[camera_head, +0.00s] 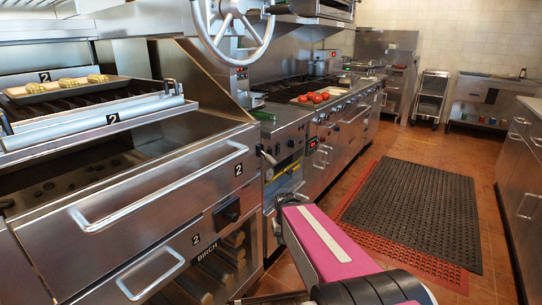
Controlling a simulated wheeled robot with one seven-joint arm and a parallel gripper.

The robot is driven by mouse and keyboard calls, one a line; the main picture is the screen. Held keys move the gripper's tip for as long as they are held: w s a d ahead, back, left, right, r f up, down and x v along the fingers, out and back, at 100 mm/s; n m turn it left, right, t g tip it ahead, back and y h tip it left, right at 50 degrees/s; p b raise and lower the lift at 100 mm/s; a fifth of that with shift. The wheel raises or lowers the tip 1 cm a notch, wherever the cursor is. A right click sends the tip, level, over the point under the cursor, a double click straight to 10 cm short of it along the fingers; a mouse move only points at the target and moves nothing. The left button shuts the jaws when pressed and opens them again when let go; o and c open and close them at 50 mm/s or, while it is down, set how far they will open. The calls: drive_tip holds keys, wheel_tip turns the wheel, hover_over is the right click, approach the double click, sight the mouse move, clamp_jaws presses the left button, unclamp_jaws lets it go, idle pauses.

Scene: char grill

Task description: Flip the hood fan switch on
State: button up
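I cannot make out a hood fan switch for certain. A small control panel (242,75) with a red spot is on the steel side wall behind the large wheel, above the counter; its details are too small to read. Part of my own pink and black arm reaches up from the bottom edge, right of the middle. My gripper cannot be made out in this view.
A large spoked wheel (231,43) hangs at top centre. The Birch grill (120,190) with its handles fills the left. A tray (62,89) of food is on its upper grate. Tomatoes (313,97) lie farther back. The floor mats (415,205) at right are clear.

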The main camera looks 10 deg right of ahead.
drive_tip(key=shift+w, duration=0.1)
drive_tip(key=c, duration=0.5)
drive_tip(key=shift+w+r, duration=0.25)
drive_tip(key=shift+w, duration=0.05)
clamp_jaws()
drive_tip(key=w+d+r+m+t+y, duration=0.2)
drive_tip(key=w+d+r+m, duration=0.1)
drive_tip(key=w+r, duration=0.4)
drive_tip(key=w+d+r+m+t+y, duration=0.2)
drive_tip(key=w+r, duration=0.5)
drive_tip(key=r, duration=0.5)
drive_tip(key=w+d+r+m+t+y, duration=0.2)
drive_tip(key=w+d+r+m, duration=0.2)
drive_tip(key=w+r, duration=0.4)
drive_tip(key=shift+d+r, duration=0.2)
drive_tip(key=shift+r, duration=0.65)
